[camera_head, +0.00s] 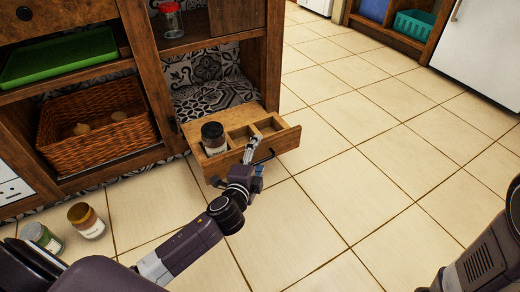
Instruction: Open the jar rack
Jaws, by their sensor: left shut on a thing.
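The jar rack (284,140) is a wooden pull-out tray low in the shelving. It stands partly pulled out past the cabinet front. A jar with a dark lid (213,139) stands upright in its left compartment; the other two visible compartments look empty. My left gripper (252,148) is at the rack's front, shut on the dark handle (268,158). The gripper hides part of the handle and the front board. My right arm shows at the lower right edge; its gripper is out of the picture.
A wicker basket (95,150), a green tray (60,58) and a red-lidded jar (171,20) are on the shelves. Tiled floor right of the rack is clear.

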